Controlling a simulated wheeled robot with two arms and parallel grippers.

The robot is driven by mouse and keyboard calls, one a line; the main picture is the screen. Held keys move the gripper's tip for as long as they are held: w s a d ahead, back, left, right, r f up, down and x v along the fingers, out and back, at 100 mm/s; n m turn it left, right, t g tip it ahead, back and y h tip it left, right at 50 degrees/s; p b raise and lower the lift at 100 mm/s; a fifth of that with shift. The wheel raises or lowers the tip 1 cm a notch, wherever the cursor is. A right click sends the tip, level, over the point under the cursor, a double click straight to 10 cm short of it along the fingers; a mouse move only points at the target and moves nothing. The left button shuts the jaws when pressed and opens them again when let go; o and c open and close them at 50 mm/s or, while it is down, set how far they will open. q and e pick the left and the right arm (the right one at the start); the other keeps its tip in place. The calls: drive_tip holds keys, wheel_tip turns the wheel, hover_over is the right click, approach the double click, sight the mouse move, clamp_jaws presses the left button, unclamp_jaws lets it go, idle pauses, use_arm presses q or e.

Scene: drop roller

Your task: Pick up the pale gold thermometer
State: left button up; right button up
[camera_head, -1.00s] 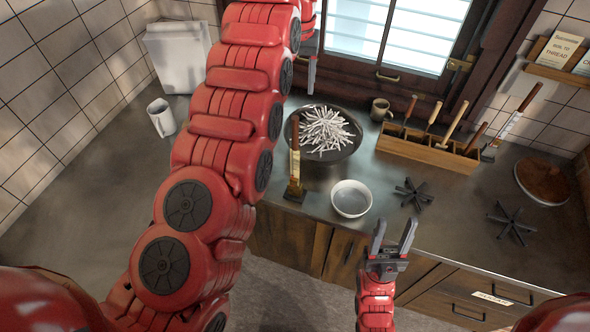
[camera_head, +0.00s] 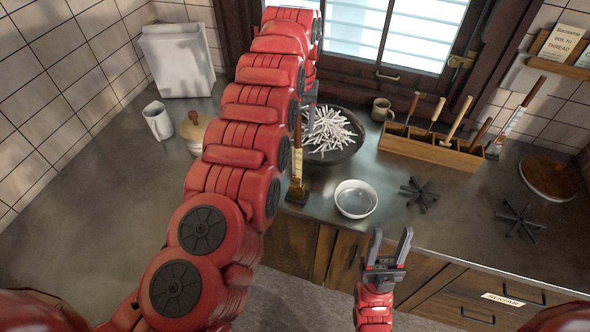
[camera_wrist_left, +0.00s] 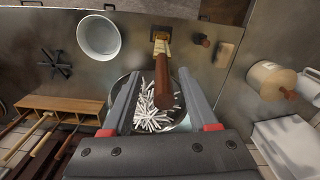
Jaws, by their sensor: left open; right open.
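The pale gold thermometer (camera_head: 297,168) stands upright at the counter's front, left of the white bowl, with a dark base and a brown wooden handle on top. My left gripper (camera_head: 310,98) is open and empty above and behind it, partly hidden by my own arm. In the left wrist view, the thermometer's handle (camera_wrist_left: 163,88) points up toward the camera and appears between the two fingers of the open left gripper (camera_wrist_left: 158,77); I cannot tell the depth between them. My right gripper (camera_head: 390,250) is open and empty in front of the counter.
A dark bowl of white sticks (camera_head: 330,135) is just behind the thermometer. A white bowl (camera_head: 355,199) is right of it. A wooden tool rack (camera_head: 430,147) and another thermometer-like tool (camera_head: 515,118) stand further right. A lidded jar (camera_head: 194,132) and white mug (camera_head: 158,121) are at left.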

sight(298, 131)
use_arm(q)
drive_tip(key=shift+s+a+f, duration=0.1)
drive_tip(key=shift+a+f, duration=0.1)
drive_tip(key=shift+f, duration=0.55)
drive_tip(key=shift+a+f, duration=0.15)
drive_tip(key=shift+f, duration=0.6)
drive_tip(key=shift+d, duration=0.2)
drive_tip(key=shift+c, duration=1.3)
clamp_jaws()
